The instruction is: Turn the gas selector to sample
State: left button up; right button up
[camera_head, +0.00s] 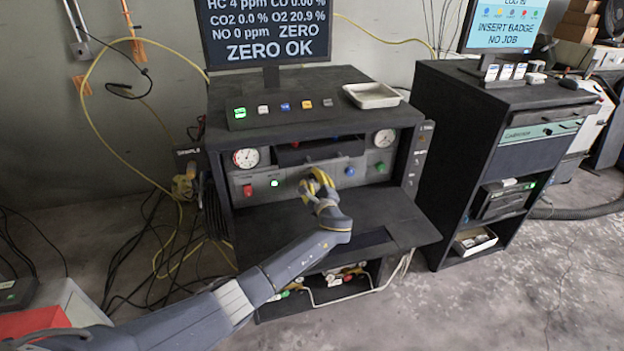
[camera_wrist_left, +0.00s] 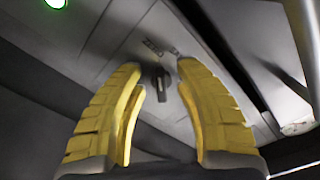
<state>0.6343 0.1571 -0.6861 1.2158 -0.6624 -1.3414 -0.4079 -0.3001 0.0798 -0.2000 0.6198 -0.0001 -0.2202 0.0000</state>
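In the head view my left gripper (camera_head: 318,182) is at the front panel (camera_head: 298,180) of the black cabinet and hides the knob. The monitor (camera_head: 265,30) reads ZERO OK. My right gripper is not in view.
On the panel are a red button (camera_head: 247,190), a lit green button (camera_head: 275,183), a blue button (camera_head: 350,171) and two gauges (camera_head: 246,158). A dark shelf (camera_head: 390,218) juts out below. A second black cabinet (camera_head: 490,115) stands at the right.

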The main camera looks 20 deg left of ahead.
pick_arm(q)
jog(key=shift+w+a, duration=0.2)
jog(key=shift+w, duration=0.1)
grip_shut()
jog(key=shift+r, duration=0.1)
